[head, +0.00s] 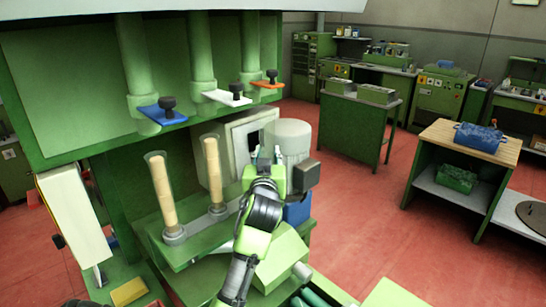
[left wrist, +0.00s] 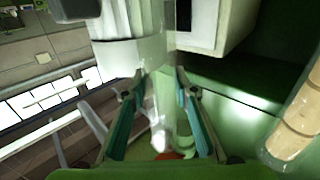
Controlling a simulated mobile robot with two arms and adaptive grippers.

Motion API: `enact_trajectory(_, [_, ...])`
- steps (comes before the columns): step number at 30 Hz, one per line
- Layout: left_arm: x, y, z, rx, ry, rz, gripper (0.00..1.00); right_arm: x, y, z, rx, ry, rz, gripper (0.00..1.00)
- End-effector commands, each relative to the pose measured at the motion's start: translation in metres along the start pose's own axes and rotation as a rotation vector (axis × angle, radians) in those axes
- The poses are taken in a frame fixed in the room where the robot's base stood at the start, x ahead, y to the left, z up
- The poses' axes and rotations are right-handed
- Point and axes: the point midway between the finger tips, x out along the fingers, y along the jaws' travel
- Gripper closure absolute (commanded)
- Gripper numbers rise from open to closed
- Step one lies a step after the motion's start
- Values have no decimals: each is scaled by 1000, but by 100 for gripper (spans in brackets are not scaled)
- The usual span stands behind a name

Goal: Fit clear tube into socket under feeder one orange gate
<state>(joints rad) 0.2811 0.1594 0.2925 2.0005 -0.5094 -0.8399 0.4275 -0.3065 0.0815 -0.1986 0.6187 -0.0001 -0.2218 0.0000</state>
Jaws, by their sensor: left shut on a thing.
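The orange gate (head: 268,84) sits under the right-hand feeder pipe (head: 252,45) of the green machine. My left gripper (head: 268,157) is below that gate, in front of a grey motor-like cylinder (head: 290,138). In the left wrist view, my left gripper (left wrist: 163,88) is shut on the clear tube (left wrist: 162,110), which shows faintly between the two teal-lined fingers. In the head view the tube is too faint to make out. The socket under the orange gate is hidden behind my left arm. My right gripper is not in view.
Two cork-filled tubes (head: 162,190) (head: 213,170) stand upright in sockets below the blue gate (head: 163,113) and the white gate (head: 228,97). A pale box (head: 241,140) is on the machine just left of my left gripper. Red floor is open to the right.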

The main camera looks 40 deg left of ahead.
Motion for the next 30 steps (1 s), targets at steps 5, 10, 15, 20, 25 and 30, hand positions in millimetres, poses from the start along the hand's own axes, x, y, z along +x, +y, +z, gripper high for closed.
enact_trajectory(5, [11,-11,-1,0,0,-2,95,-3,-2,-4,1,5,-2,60])
enact_trajectory(10, [20,-21,-1,1,0,-2,95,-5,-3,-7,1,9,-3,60])
enact_trajectory(15, [30,-30,-1,1,1,-2,95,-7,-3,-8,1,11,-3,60])
enact_trajectory(20, [37,-36,-1,0,0,-1,95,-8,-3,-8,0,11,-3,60])
enact_trajectory(25, [41,-41,-1,0,1,-1,95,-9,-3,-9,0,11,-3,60])
enact_trajectory(30, [42,-42,3,-1,1,-1,95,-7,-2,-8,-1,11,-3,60])
